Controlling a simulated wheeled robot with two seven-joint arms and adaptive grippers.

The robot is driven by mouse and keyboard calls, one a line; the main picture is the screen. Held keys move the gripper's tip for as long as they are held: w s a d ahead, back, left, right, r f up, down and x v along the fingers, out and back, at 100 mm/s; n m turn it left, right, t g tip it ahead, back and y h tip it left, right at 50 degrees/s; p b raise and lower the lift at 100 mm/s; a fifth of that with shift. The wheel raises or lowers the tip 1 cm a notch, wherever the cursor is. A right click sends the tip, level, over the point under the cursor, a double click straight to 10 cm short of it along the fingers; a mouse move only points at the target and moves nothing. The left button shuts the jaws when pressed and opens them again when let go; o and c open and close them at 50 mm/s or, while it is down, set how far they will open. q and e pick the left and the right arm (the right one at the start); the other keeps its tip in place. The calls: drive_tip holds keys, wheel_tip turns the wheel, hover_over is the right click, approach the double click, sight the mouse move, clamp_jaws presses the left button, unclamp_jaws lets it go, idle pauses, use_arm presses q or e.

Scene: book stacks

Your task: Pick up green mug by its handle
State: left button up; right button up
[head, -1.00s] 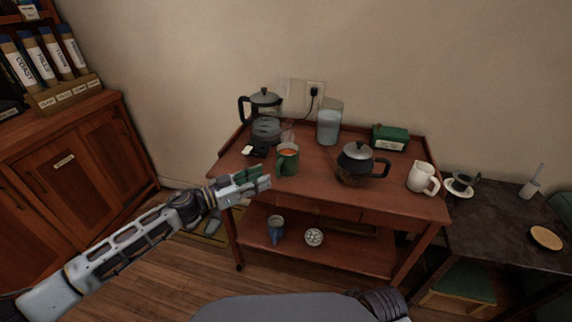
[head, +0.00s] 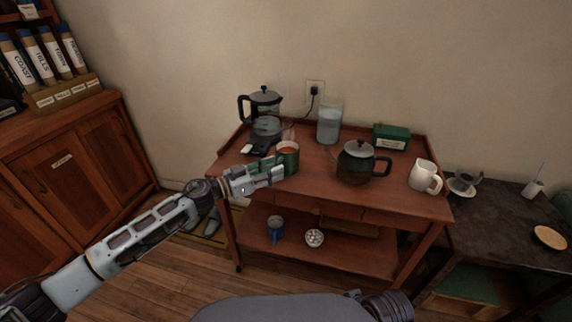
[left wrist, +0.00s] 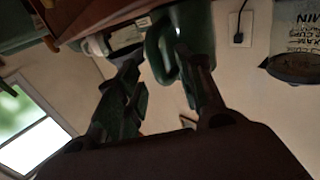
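The green mug (head: 289,155) holds something orange-red and stands upright near the front left of the wooden cart top (head: 318,172). My left gripper (head: 268,172) is at the mug's left front side, overlapping its lower part in the head view. In the left wrist view, the open left gripper (left wrist: 160,62) has a finger on each side of the green mug's handle (left wrist: 163,52), with gaps showing. Whether either finger touches the handle cannot be told. My right gripper is not in view.
A coffee press (head: 264,110) stands behind the mug, and a glass pitcher (head: 329,125) behind it to the right. A dark teapot (head: 357,162), green box (head: 391,137) and white jug (head: 423,175) are further right. A blue mug (head: 275,229) and bowl (head: 314,238) sit on the lower shelf.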

use_arm(q)
drive_tip(key=shift+d, duration=0.1)
clamp_jaws()
idle(0.5)
drive_tip(key=shift+r, duration=0.15)
